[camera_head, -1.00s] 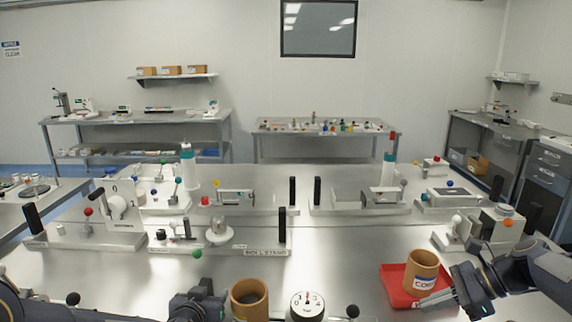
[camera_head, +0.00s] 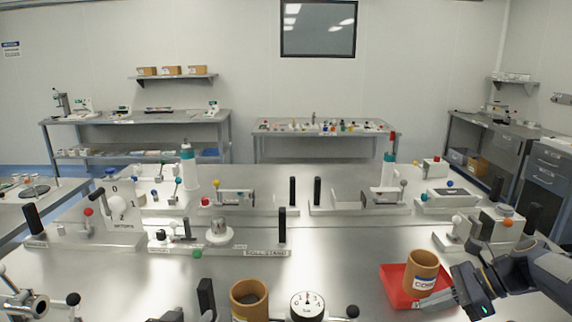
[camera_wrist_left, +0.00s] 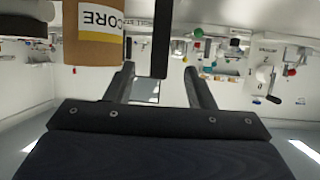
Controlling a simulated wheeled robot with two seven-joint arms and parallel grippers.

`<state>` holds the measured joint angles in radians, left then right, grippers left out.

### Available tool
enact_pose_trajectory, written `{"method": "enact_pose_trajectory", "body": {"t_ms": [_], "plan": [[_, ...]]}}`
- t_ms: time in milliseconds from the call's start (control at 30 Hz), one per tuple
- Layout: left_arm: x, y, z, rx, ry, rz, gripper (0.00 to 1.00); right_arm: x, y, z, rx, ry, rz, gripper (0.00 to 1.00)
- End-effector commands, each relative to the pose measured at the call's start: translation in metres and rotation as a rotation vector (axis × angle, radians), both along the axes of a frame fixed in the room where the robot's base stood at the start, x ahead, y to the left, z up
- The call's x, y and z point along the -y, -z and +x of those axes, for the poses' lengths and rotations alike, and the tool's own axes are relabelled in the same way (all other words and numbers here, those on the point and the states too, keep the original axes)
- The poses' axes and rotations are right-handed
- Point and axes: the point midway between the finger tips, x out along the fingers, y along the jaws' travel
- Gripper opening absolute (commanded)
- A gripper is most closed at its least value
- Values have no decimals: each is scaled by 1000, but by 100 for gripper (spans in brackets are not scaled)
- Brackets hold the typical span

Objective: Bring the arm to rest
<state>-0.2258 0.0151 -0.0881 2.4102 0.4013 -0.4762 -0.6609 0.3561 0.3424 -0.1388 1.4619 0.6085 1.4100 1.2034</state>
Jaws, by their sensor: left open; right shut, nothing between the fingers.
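My left gripper (camera_wrist_left: 160,86) is open and empty in the left wrist view, its two fingers apart. In the head view only a dark piece of it (camera_head: 170,316) shows at the bottom edge. A black upright handle (camera_head: 207,297) and a brown core (camera_head: 249,297) stand beside it there; the core also shows upside down in the wrist view (camera_wrist_left: 96,45).
Another brown core (camera_head: 421,268) with a CORE label stands in the red tray. A white dial (camera_head: 306,305) is at the front middle. A metal fixture (camera_head: 22,304) is at the lower left. White stations line the back of the steel table (camera_head: 330,262), whose middle is clear.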

Motion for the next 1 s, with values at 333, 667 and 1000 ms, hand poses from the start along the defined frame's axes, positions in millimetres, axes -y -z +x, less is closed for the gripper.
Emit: {"method": "enact_pose_trajectory", "body": {"t_ms": [333, 667, 1000], "plan": [[0, -1, -2, -1, 1, -2, 49, 0, -1, -1, 3, -3, -2, 0], [4, -11, -58, -172, 94, -201, 49, -47, -32, -89, 391, -347, -298, 0], [-7, 6, -181, -564, 62, -342, 49, -94, 5, -218, 970, -1014, -815, 0]]}}
